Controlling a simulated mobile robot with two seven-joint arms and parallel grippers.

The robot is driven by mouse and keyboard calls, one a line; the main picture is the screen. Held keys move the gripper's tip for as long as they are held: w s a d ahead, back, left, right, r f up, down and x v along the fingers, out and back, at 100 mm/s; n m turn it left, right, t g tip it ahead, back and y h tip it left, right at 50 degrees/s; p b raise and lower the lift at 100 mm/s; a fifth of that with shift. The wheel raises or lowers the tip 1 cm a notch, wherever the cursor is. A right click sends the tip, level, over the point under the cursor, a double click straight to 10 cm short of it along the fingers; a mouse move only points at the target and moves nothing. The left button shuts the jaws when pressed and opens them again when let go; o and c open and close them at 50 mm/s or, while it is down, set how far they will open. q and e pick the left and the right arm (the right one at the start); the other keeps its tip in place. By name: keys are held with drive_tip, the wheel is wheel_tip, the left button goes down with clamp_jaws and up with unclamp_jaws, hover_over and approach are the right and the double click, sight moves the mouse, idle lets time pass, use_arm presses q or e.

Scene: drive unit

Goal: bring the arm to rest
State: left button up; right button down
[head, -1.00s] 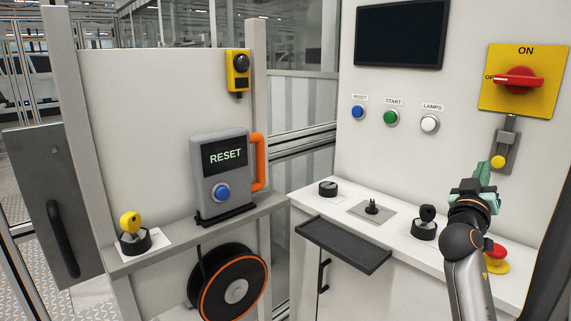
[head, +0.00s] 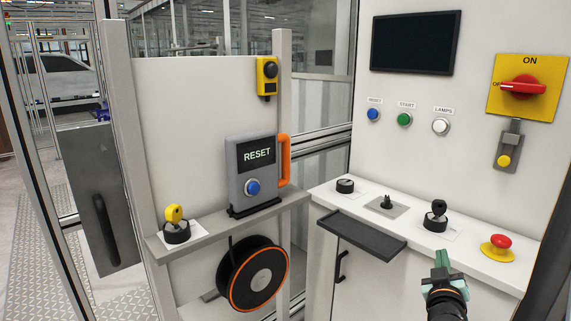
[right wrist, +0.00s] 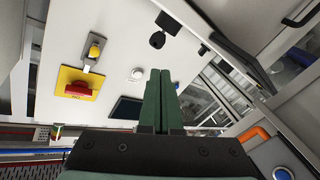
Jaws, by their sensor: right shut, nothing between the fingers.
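My right gripper (head: 441,262) is low at the right of the head view, in front of the shelf (head: 463,252) under the control panel. Its two green fingers are shut together with nothing between them, as the right wrist view (right wrist: 160,100) also shows. It is apart from the black key switch (head: 436,215) and from the red emergency button (head: 497,247) on its yellow base. My left gripper is not in view.
The panel carries a dark screen (head: 412,43), blue, green and white buttons, and a red rotary switch (head: 522,87). A black tray (head: 362,234) juts from the shelf. At left stand a RESET pendant (head: 253,175), a yellow key (head: 175,215) and a cable reel (head: 252,272).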

drive_tip(key=s+a+f+n+g+y+p, duration=0.1)
drive_tip(key=s+a+f+g+y, duration=0.15)
drive_tip(key=s+a+f, duration=0.4)
drive_tip(key=s+a+f+n+g+y+p, duration=0.1)
drive_tip(key=s+a+f+y+p, duration=0.15)
drive_tip(key=s+f, duration=0.7)
drive_tip(key=s+a+f+g+y, duration=0.1)
drive_tip(key=s+a+f, duration=0.2)
drive_tip(key=s, duration=0.3)
drive_tip(key=s+a+f+g+y+p, duration=0.1)
drive_tip(key=s+a+f+y, duration=0.1)
drive_tip(key=s, duration=0.4)
drive_tip(key=s+a+f+g+y, duration=0.1)
drive_tip(key=s+a+f, duration=0.3)
drive_tip(key=s+f, duration=0.1)
drive_tip(key=shift+s+a+f+m+g+y, duration=0.15)
drive_tip(key=shift+s+a+m+g+y, duration=0.15)
drive_tip(key=shift+s+m+g+y, duration=0.1)
drive_tip(key=c, duration=1.6)
unclamp_jaws()
